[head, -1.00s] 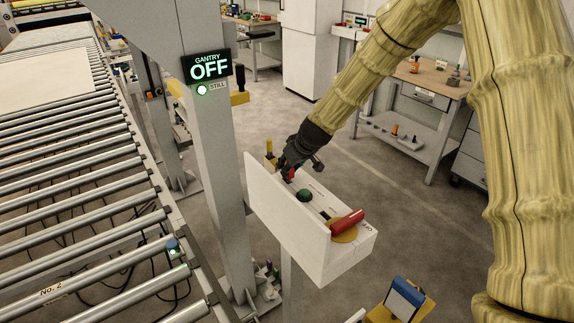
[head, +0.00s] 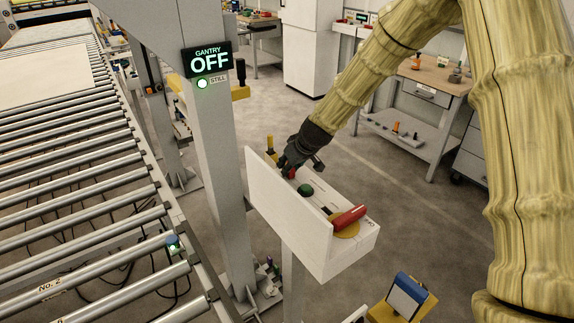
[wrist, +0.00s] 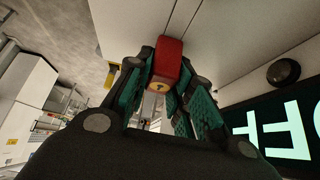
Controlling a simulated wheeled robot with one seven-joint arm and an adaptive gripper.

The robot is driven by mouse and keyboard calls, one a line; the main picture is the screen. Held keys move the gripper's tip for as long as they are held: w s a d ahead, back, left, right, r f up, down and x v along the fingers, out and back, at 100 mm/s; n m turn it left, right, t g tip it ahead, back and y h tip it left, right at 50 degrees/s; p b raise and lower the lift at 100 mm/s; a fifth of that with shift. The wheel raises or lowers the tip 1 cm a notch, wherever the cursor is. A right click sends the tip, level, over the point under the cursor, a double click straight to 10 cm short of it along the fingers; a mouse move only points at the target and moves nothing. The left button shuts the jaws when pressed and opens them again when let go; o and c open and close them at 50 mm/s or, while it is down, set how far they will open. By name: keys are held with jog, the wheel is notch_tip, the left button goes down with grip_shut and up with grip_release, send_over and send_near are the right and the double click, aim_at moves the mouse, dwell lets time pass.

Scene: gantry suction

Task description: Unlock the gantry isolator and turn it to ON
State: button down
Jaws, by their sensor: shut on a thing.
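The isolator is a pale box (head: 340,262) on a post, with a tall upright plate along its left side. Its red handle (head: 349,217) sits on a yellow disc (head: 346,231) at the near end. My gripper (head: 291,171) is at the far end of the box, away from the handle. In the wrist view my gripper (wrist: 160,98) is shut on a red block (wrist: 168,60) with a yellow, dark-marked spot on its end, like a lock body. The fingers hide its sides; I cannot tell whether it is still attached. The gantry sign (head: 208,62) reads OFF.
A green dome button (head: 305,190) stands between my gripper and the handle. A grey gantry column (head: 225,190) stands left of the box, beside the roller conveyor (head: 80,190). A yellow stand with a blue-edged panel (head: 405,300) is at the front. Open floor lies right of the box.

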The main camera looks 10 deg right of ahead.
jog(key=c, duration=1.2)
grip_release()
jog(key=shift+o, duration=0.2)
jog(key=shift+s+d+r, duration=0.1)
jog(key=shift+s+r, duration=0.1)
jog(key=shift+r, duration=0.3)
jog(key=v, duration=1.1)
jog(key=shift+s, duration=0.25)
jog(key=shift+c, duration=0.2)
